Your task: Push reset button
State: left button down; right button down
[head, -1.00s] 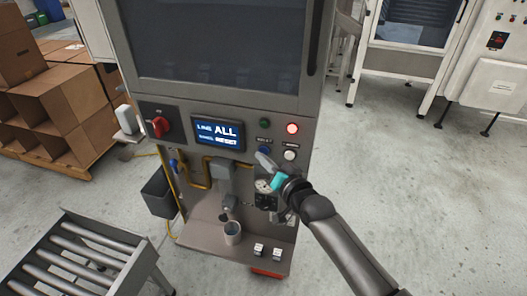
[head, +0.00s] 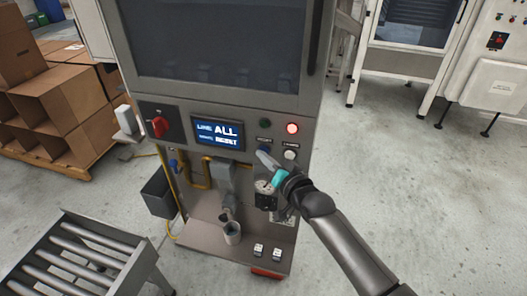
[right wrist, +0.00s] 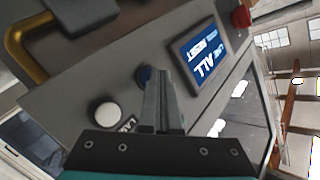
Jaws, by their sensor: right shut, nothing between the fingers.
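The reset button is blue, under a small label on the machine's front panel. In the head view it shows only as a sliver of blue (head: 265,149) behind my fingertips. In the right wrist view the blue button (right wrist: 145,75) shows at the left edge of my fingers, partly hidden by them. My right gripper (head: 263,157) is shut and empty, its fingertips right at the blue button; I cannot tell whether they touch it. The shut fingers also show in the right wrist view (right wrist: 162,72). My left gripper is not in view.
A white button (head: 290,155) sits just right of the blue one. Above are a lit red lamp (head: 292,128) and a dark green one (head: 265,123). A display (head: 217,133) reads "ALL" and "RESET".

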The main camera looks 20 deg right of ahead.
jog(key=shift+w+d, duration=0.1)
jog(key=shift+w, duration=0.05)
dwell(0.3)
jog(key=shift+s+a+p, duration=0.5)
jog(key=shift+s+p, duration=0.2)
jog(key=shift+s, duration=0.05)
jog(key=s+a+p, duration=0.1)
jog(key=s, duration=0.1)
jog(key=s+a+p, duration=0.2)
